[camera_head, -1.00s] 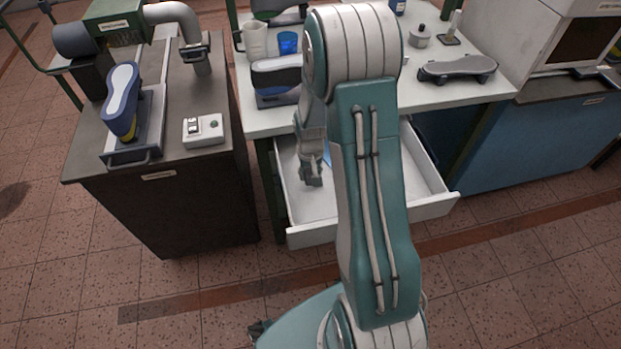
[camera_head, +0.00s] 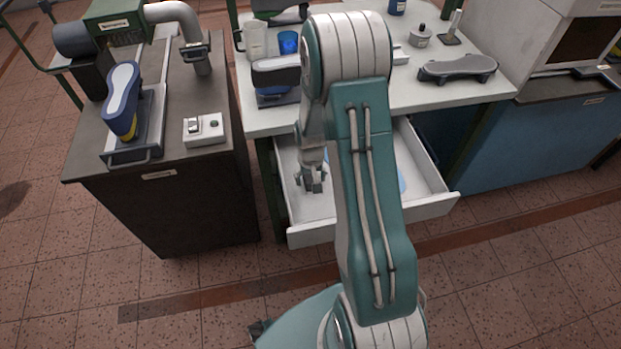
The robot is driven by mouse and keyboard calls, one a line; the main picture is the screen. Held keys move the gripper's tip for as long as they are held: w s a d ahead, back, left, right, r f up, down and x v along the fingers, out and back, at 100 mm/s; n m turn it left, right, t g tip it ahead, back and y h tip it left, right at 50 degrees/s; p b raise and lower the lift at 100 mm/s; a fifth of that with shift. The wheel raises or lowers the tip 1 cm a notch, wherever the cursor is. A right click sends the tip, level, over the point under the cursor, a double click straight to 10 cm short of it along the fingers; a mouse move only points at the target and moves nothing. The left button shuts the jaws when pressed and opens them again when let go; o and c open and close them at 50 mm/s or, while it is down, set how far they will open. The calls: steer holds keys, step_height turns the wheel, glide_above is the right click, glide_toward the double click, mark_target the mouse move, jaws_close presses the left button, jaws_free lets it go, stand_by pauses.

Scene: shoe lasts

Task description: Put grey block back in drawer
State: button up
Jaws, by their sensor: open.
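The white drawer (camera_head: 325,236) under the white table is pulled out. My gripper (camera_head: 311,187) points down over the left part of the drawer, with its fingers apart. I cannot make out a grey block; my arm covers the middle of the drawer, and the small fingers are hard to separate from anything grey beside them. A light blue patch (camera_head: 402,181) shows in the drawer to the right of my arm.
The white table (camera_head: 268,121) holds a blue cup (camera_head: 288,42), a blue-and-grey shoe last (camera_head: 276,76) and a dark skateboard-like piece (camera_head: 457,68). A dark cabinet (camera_head: 170,205) with a white switch box (camera_head: 203,130) stands to the left.

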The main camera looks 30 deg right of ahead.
step_height(320, 180, up, 12)
steer(key=r, duration=0.1)
step_height(320, 180, up, 14)
steer(key=n+t, duration=0.1)
steer(key=t, duration=0.1)
glide_above(310, 177)
steer(key=s+a, duration=0.7)
steer(key=s+a+r+n+t, duration=0.1)
steer(key=s+a+r, duration=0.1)
steer(key=s, duration=0.4)
steer(key=s+a+r+n+t, duration=0.1)
steer(key=s+a+r+t, duration=0.1)
steer(key=s+r, duration=0.3)
steer(key=shift+s+a, duration=0.65)
steer(key=shift+a, duration=0.05)
